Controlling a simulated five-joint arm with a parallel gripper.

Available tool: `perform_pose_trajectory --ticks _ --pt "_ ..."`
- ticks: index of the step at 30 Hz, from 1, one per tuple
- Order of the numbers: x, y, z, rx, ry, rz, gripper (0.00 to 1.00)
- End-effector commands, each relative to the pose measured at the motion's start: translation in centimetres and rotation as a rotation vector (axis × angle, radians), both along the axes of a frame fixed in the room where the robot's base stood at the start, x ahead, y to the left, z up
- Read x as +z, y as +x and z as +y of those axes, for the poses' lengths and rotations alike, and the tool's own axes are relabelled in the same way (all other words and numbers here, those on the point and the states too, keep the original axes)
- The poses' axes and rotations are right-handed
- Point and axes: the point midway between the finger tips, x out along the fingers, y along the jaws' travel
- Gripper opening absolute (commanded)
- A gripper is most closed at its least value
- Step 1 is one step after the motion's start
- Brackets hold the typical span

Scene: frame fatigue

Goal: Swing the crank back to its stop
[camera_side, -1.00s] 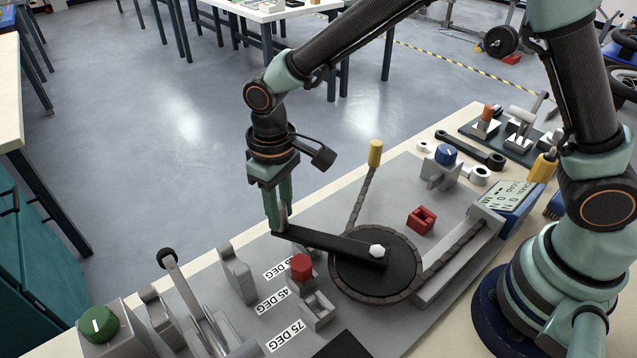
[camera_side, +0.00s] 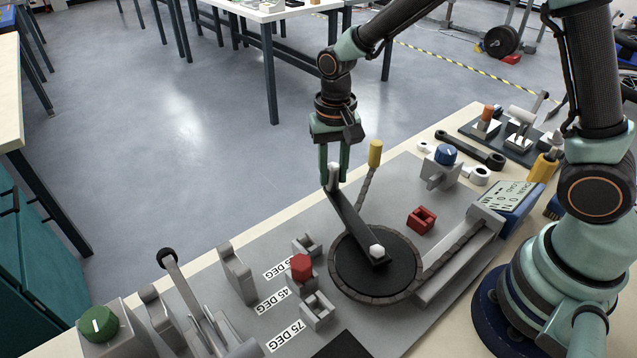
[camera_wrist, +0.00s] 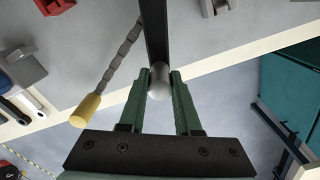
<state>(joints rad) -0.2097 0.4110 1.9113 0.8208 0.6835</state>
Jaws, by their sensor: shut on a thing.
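The crank (camera_side: 356,226) is a dark bar running from a pale hub bolt on the round disc (camera_side: 398,278) up and left to a grey handle post at its outer end. My gripper (camera_side: 334,183) is upright over that end, shut on the crank's handle. In the wrist view, the green fingers of my gripper (camera_wrist: 158,88) stand on both sides of the rounded grey handle (camera_wrist: 160,82), and the crank bar (camera_wrist: 157,35) runs away to the top.
A red block (camera_side: 302,267) sits by the angle labels (camera_side: 271,304) on the left. A red bracket (camera_side: 421,219), a blue knob (camera_side: 445,154) and a display box (camera_side: 508,200) are to the right.

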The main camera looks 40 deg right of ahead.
Motion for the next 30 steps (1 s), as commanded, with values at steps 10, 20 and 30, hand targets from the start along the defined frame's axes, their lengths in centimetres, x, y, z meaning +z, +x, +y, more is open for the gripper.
perform_pose_trajectory --ticks 10,20,30 --pt "0.3 -0.2 -1.3 -0.085 0.002 -0.009 0.0" --pt "0.3 -0.3 -1.6 -0.094 0.001 -0.006 0.0" --pt "0.1 -0.4 -1.5 -0.09 0.001 -0.003 0.62"
